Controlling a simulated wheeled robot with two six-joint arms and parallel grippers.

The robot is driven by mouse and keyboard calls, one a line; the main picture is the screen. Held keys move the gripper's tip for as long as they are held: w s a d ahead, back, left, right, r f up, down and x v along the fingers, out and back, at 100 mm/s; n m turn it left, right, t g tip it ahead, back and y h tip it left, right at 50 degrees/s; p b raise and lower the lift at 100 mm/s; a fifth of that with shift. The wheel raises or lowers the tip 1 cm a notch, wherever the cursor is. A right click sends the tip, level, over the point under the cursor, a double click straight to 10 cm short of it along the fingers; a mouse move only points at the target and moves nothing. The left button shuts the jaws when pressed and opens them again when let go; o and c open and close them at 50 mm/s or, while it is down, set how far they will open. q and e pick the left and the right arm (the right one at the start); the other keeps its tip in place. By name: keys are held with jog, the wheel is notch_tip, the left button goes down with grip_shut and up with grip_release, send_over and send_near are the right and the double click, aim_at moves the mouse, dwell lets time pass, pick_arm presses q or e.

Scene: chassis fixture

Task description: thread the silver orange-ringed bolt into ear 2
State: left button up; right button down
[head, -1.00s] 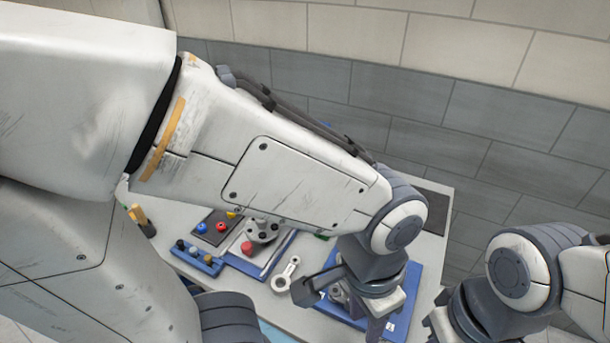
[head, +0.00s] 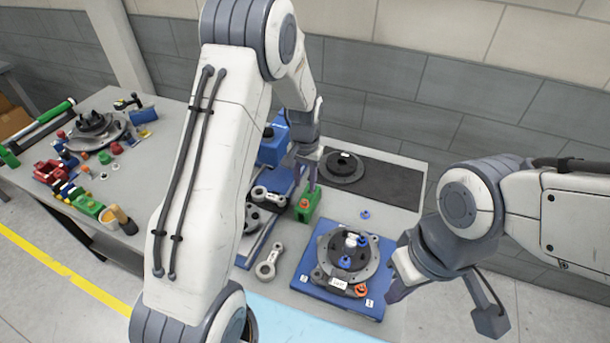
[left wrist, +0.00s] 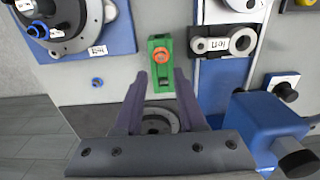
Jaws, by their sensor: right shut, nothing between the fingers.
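The orange-ringed bolt (head: 305,204) stands in a green block (head: 308,210) on the table; its orange ring shows from above in the left wrist view (left wrist: 161,55). My left gripper (head: 308,180) is above the block. In the left wrist view its two fingers (left wrist: 161,76) are open, with the block just beyond and between the tips. The round grey flange part (head: 325,270) lies on a blue plate (head: 345,302). An orange ring (head: 360,290) shows at its lower right rim. Ear numbers are too small to read. My right gripper (head: 394,288) is shut and empty beside the plate.
A loose blue-ringed piece (head: 365,214) lies behind the blue plate. A link part (head: 270,262) lies left of it. A black disc (head: 342,167) sits on a dark mat (head: 390,188) at the back. A blue machine (head: 272,148) stands left of the green block.

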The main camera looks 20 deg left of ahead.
aim_at(304, 202)
pick_arm(q)
notch_tip(304, 202, down, 6)
jog(key=b, duration=0.4)
jog(key=shift+a+f+b, duration=0.1)
jog(key=shift+b, duration=0.25)
jog(key=shift+f+b, duration=0.4)
jog(key=shift+f, duration=0.35)
jog(key=shift+f, duration=0.15)
jog(key=shift+s+f, duration=0.1)
grip_shut()
jog(key=shift+r+p, duration=0.55)
jog(key=shift+r, duration=0.15)
notch_tip(304, 202, up, 6)
jog(key=p, duration=0.4)
